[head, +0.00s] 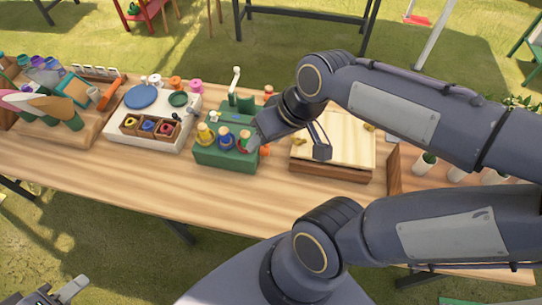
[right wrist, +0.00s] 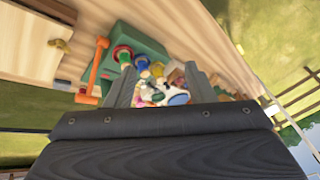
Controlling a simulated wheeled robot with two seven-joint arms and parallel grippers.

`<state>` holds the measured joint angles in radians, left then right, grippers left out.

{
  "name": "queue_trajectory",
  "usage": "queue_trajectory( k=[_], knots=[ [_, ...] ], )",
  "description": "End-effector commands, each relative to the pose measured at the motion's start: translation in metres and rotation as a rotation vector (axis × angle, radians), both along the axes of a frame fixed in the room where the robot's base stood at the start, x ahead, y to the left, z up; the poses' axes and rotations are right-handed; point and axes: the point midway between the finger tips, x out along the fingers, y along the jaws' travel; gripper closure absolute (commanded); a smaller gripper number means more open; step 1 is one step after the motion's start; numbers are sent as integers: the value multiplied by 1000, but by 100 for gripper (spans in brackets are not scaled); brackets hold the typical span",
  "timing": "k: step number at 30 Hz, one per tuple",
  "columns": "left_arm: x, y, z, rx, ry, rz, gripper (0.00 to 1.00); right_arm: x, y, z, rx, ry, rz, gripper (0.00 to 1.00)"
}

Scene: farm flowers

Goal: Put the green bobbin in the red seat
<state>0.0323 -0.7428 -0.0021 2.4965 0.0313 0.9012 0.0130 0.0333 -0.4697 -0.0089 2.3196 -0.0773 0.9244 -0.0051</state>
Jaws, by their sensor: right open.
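The green box (head: 228,158) stands on the table with a row of round seats on top. At its right end a green bobbin (head: 246,137) appears to stand in a red ring, the red seat. The right wrist view shows the green piece inside the red ring (right wrist: 122,50) more clearly. My right gripper (head: 288,145) is open, with one finger close to the bobbin and the other over the wooden box. Its fingers (right wrist: 160,87) show apart, with nothing clearly held. My left gripper (head: 62,290) is at the lower left edge, away from the table.
Blue and yellow pieces (head: 205,133) stand beside the red seat. An orange crank (right wrist: 97,65) sticks out from the green box. A wooden box (head: 345,150) is to the right, a white tray (head: 155,140) to the left. The table front (head: 130,180) is clear.

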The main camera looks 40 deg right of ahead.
Motion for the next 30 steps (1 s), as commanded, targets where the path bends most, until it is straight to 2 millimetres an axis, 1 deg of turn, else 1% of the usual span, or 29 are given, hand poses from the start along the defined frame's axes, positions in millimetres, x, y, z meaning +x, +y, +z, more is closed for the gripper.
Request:
queue_trajectory(
  k=[1, 3, 7, 10, 18, 20, 24, 26, 27, 30],
  knots=[
    [0, 0, 0, 0, 0, 0, 64, -15, 6, 0, 27, -35, -22, 51],
    [0, 0, 0, 0, 0, 0, 64, -29, 14, -1, 61, -65, -45, 51],
    [0, 0, 0, 0, 0, 0, 64, -43, 22, -4, 98, -98, -69, 51],
    [0, 0, 0, 0, 0, 0, 64, -46, 25, -6, 107, -105, -75, 51],
    [0, 0, -2, 0, 0, 0, 64, -46, 25, -8, 107, -104, -74, 51],
    [0, 0, -9, 0, 0, 0, 64, -46, 24, -15, 107, -104, -74, 51],
    [0, 0, -39, 0, 0, 0, 64, -46, 24, -44, 107, -104, -74, 51],
    [0, 0, -48, 0, 1, 0, 64, -46, 24, -53, 107, -104, -74, 51],
    [0, 0, -49, 0, 1, 0, 64, -46, 24, -55, 107, -104, -74, 51],
    [0, 0, -45, 0, 0, 0, 64, -46, 24, -50, 107, -104, -74, 51]
  ],
)
